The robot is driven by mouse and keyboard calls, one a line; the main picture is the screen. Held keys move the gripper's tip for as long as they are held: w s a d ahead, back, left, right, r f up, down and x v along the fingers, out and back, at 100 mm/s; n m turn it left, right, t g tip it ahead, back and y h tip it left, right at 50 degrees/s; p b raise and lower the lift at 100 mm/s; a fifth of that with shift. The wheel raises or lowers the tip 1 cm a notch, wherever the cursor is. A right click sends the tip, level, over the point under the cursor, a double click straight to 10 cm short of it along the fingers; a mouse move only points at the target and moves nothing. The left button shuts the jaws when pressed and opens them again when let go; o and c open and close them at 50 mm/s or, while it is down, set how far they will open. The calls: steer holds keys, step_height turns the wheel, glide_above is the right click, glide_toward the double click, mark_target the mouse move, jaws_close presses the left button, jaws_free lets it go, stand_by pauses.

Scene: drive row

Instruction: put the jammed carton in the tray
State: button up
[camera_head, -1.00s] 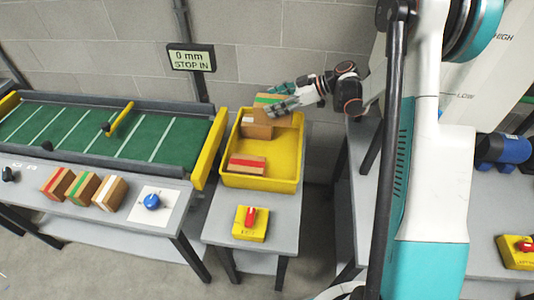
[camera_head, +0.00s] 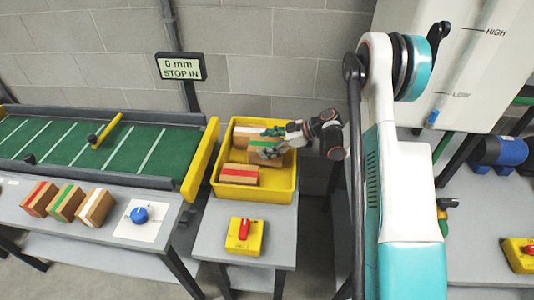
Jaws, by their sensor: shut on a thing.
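The yellow tray (camera_head: 215,186) stands on a small grey table in the middle of the view. My gripper (camera_head: 268,141) is inside the tray's back right area and shut on a brown carton with a green stripe (camera_head: 272,157). My fingers hide part of this carton, and I cannot tell whether it touches the tray floor. A carton with a red stripe (camera_head: 239,175) lies in the front left of the tray. Another brown carton (camera_head: 241,142) is in the back left, partly hidden by the gripper.
A green conveyor (camera_head: 85,147) with a yellow end plate (camera_head: 201,160) is at the left. Three striped cartons (camera_head: 66,203) and a blue knob (camera_head: 139,214) stand on its front ledge. A yellow switch box (camera_head: 245,236) sits in front of the tray.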

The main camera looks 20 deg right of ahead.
step_height(320, 180, down, 4)
steer(key=shift+r+b, duration=0.1)
steer(key=shift+b, duration=0.45)
steer(key=o, duration=1.4)
steer(key=shift+r, duration=0.1)
steer(key=p+v, duration=0.2)
steer(key=v, duration=0.5)
steer(key=shift+d, duration=0.25)
